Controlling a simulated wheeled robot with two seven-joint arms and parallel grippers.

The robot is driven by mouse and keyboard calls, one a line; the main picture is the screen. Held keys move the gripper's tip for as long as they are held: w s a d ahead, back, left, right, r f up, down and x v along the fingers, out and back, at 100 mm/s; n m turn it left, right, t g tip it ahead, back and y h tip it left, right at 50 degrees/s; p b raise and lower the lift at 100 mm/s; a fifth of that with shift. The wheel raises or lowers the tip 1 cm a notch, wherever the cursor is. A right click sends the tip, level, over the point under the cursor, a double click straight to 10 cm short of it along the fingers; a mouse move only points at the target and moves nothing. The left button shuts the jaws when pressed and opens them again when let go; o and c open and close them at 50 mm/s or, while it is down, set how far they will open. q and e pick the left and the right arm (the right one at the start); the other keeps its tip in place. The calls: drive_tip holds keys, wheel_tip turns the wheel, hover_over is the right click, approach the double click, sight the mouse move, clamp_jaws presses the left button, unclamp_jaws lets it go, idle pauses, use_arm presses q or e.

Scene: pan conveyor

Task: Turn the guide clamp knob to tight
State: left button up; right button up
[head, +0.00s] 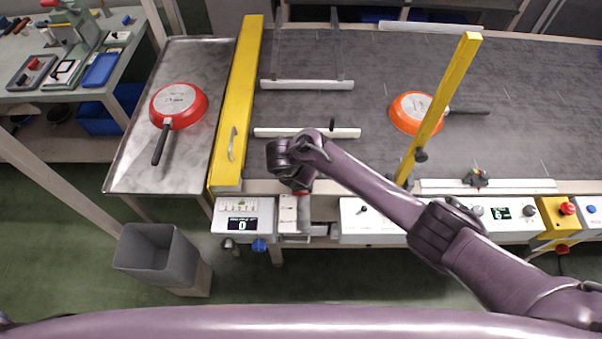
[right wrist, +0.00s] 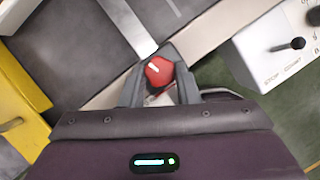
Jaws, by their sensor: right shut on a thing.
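The guide clamp knob (right wrist: 158,72) is red with a white pointer line and sits between the fingers of my right gripper (right wrist: 160,78) in the right wrist view. The fingers are closed on its two sides. In the head view my right gripper (head: 299,187) reaches down at the near edge of the conveyor, and only a sliver of the red knob (head: 301,193) shows under it. A white guide rail (head: 306,132) lies just beyond, and its end shows near the knob in the right wrist view. Tight or loose markings are hidden. My left gripper is out of view.
A yellow post (head: 440,105) stands right of my forearm. Control boxes (head: 372,215) line the front edge. A grey bin (head: 158,256) stands below.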

idle(0.4)
drive_tip(key=o, duration=1)
drive_tip(key=shift+c, duration=0.2)
drive_tip(key=shift+r, duration=0.1)
drive_tip(key=v, duration=0.7)
drive_tip(key=shift+r+p, duration=0.35)
drive_tip(key=shift+p, duration=0.1)
drive_tip(key=shift+a, duration=0.15)
